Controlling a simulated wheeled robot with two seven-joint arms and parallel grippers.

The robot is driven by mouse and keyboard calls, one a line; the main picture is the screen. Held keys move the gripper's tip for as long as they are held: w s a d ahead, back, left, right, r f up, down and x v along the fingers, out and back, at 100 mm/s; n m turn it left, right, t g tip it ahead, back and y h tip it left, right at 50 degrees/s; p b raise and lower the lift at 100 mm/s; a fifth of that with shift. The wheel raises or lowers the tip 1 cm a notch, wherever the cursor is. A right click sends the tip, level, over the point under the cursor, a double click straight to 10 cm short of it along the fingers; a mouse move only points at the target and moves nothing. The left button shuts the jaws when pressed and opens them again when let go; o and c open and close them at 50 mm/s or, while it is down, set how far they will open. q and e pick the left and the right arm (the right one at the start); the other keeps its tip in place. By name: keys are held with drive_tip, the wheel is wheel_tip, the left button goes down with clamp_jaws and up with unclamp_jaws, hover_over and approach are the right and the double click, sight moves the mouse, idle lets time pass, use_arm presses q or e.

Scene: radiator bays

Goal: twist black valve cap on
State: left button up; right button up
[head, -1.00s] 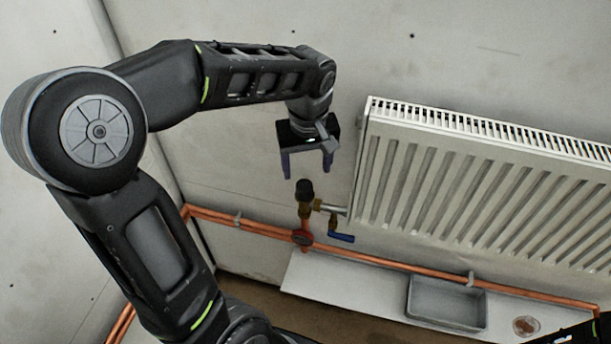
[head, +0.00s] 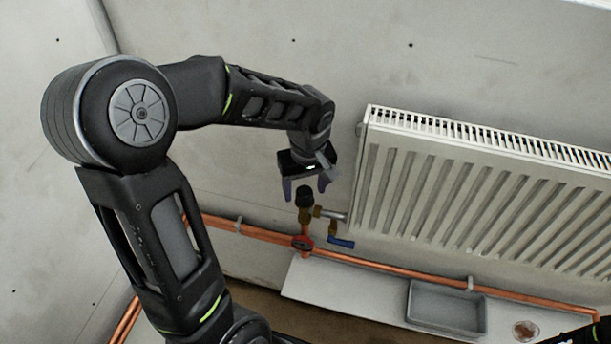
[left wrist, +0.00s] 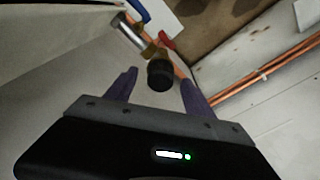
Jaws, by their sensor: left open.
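The black valve cap (head: 304,196) sits on top of the brass valve (head: 305,213) at the left end of the radiator. My left gripper (head: 305,192) is open just above the cap, pointing down. In the left wrist view the cap (left wrist: 160,75) shows between and slightly beyond the two purple fingers of the gripper (left wrist: 157,84). The fingers look apart from the cap on both sides. Whether the cap is fully seated on the valve cannot be told. My right gripper is not clearly in view; only a dark part shows at the lower right edge.
The white radiator (head: 480,190) hangs right of the valve. A blue lever (head: 341,242) and a red handle (head: 302,242) are just below it. Copper pipes (head: 400,273) run along the wall. A grey tray (head: 446,305) and a copper-coloured disc (head: 525,329) are on the white shelf (head: 340,290).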

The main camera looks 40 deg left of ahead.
use_arm(q)
drive_tip(key=shift+f, duration=0.8)
drive_tip(key=shift+c, duration=0.4)
clamp_jaws()
drive_tip(key=shift+f+b, duration=0.15)
drive_tip(key=shift+b, duration=0.15)
